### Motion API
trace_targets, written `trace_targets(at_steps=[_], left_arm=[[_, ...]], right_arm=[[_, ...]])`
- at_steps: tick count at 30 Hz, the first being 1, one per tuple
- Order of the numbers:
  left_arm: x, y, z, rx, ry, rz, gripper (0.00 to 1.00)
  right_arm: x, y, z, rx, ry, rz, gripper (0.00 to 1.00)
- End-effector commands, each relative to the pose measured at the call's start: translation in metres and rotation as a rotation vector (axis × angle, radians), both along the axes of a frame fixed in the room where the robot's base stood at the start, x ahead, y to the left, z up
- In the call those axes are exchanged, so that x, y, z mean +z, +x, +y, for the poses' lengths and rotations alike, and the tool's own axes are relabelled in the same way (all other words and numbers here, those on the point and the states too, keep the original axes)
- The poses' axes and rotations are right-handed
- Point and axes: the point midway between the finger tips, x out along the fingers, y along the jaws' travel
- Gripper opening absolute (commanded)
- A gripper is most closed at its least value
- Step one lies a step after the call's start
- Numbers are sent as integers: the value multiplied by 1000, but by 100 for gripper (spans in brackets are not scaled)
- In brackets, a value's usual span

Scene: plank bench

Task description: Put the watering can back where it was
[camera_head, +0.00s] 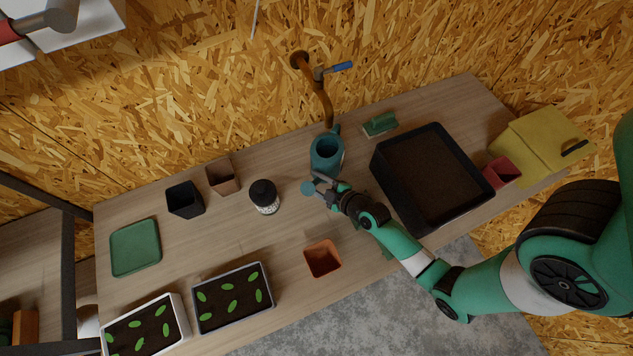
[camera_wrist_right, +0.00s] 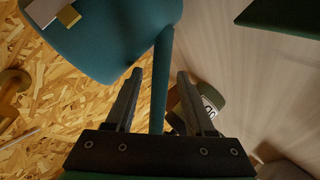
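The teal watering can (camera_head: 327,155) stands on the bench below the tap, its open top facing up. A teal round disc (camera_head: 307,188) shows just left of my right gripper (camera_head: 322,184), which is at the can's near side. In the right wrist view, the can's body (camera_wrist_right: 115,35) fills the upper left. A slim teal bar (camera_wrist_right: 161,80) runs from it between the two fingers of the gripper (camera_wrist_right: 160,73), with gaps on both sides. I cannot tell whether this bar is spout or handle. The right gripper is open. My left gripper is out of view.
A copper tap (camera_head: 318,90) with a blue lever is above the can. A black soil tray (camera_head: 381,170) stands to the right, a dark jar (camera_head: 264,196) to the left. A terracotta pot (camera_head: 322,258) and seedling trays (camera_head: 270,272) stand nearer.

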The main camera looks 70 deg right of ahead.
Motion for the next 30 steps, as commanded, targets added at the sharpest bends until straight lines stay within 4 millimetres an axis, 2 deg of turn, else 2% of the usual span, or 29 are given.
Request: trace_targets(at_steps=[8,11,21,25,30], left_arm=[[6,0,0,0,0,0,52],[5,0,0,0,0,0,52],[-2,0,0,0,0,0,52],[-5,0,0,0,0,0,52],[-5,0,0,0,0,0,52]], right_arm=[[6,-1,0,-1,-1,-1,54],[10,-15,6,-1,-1,0,54],[44,-81,33,-4,2,1,54],[52,-96,39,-2,0,1,54],[56,-100,41,-1,-1,-1,54]])
